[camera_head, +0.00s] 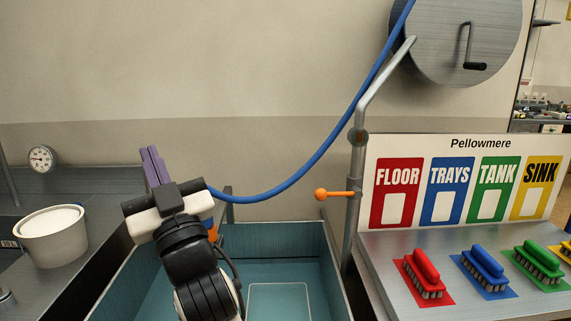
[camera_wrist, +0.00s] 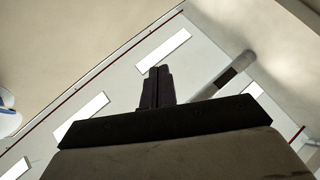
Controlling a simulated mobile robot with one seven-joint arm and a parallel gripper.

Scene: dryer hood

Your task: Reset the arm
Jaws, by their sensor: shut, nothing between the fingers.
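My gripper (camera_head: 155,167) is raised at the left-centre of the head view, over the left side of a blue-green basin. Its two purple-grey fingers are together, with nothing between them. In the wrist view my gripper (camera_wrist: 158,72) also shows shut and empty, against a pale ceiling or wall with bright white panels. My arm rises from the bottom of the head view and hides part of the basin.
A blue hose (camera_head: 314,158) hangs from a grey reel (camera_head: 456,40) and passes behind my gripper. A post with an orange-knobbed lever (camera_head: 322,194) stands right of the basin (camera_head: 318,262). A white tub (camera_head: 52,240) stands left. Coloured brushes (camera_head: 424,272) lie on the right counter.

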